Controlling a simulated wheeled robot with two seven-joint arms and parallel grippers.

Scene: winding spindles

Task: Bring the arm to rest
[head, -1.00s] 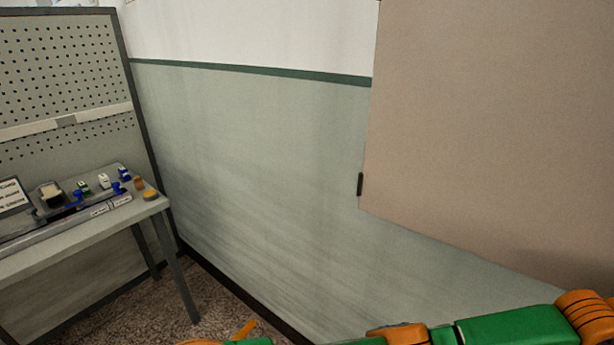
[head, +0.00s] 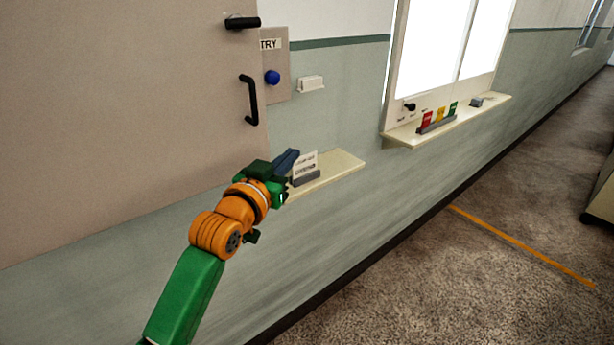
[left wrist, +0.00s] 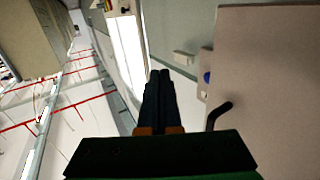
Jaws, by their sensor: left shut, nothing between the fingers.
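My left arm is green and orange and reaches up from the bottom left of the head view. My left gripper (head: 288,158) has dark fingers and is in front of the wall, near the left end of a small cream shelf in the picture. In the left wrist view its two fingers (left wrist: 160,80) lie side by side, shut, with nothing between them. My right gripper is not in either view.
A beige door (head: 120,110) with a black handle (head: 250,100) stands at left. A blue button (head: 272,77) is beside it. The small shelf (head: 340,168) bears a sign card (head: 305,164). A window ledge (head: 480,115) holds coloured cards. Speckled floor (head: 470,260) at right is open.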

